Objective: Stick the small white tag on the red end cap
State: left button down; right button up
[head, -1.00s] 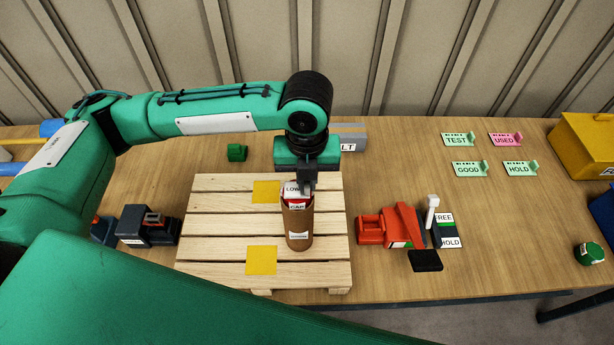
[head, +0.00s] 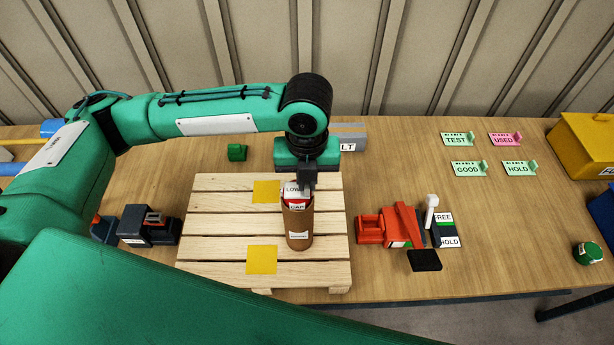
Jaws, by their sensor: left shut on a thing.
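A brown tube (head: 298,230) stands on the wooden pallet, with a white label low on its side. The red end cap (head: 296,207), with a white strip reading CAP, shows at its top. A small white tag (head: 293,189) reading LOW is just above the cap from this view; I cannot tell whether it touches the cap. My left gripper (head: 306,184) points down over the tube and is shut on the white tag. The fingertips partly hide the tag and the tube's back rim. My right gripper is not in view.
The pallet (head: 220,228) carries two yellow squares. Right of it are a red device (head: 400,226) and a FREE/HOLD block (head: 444,229) with a white lever. A dark device (head: 150,226) stands left. Several sign plates and a yellow box (head: 585,145) are at right.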

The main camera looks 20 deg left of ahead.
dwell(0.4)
pick_arm(q)
jog(key=c, duration=1.4)
grip_release()
jog(key=shift+c, duration=0.2)
notch_tip(320, 180, up, 14)
jog(key=b, duration=0.4)
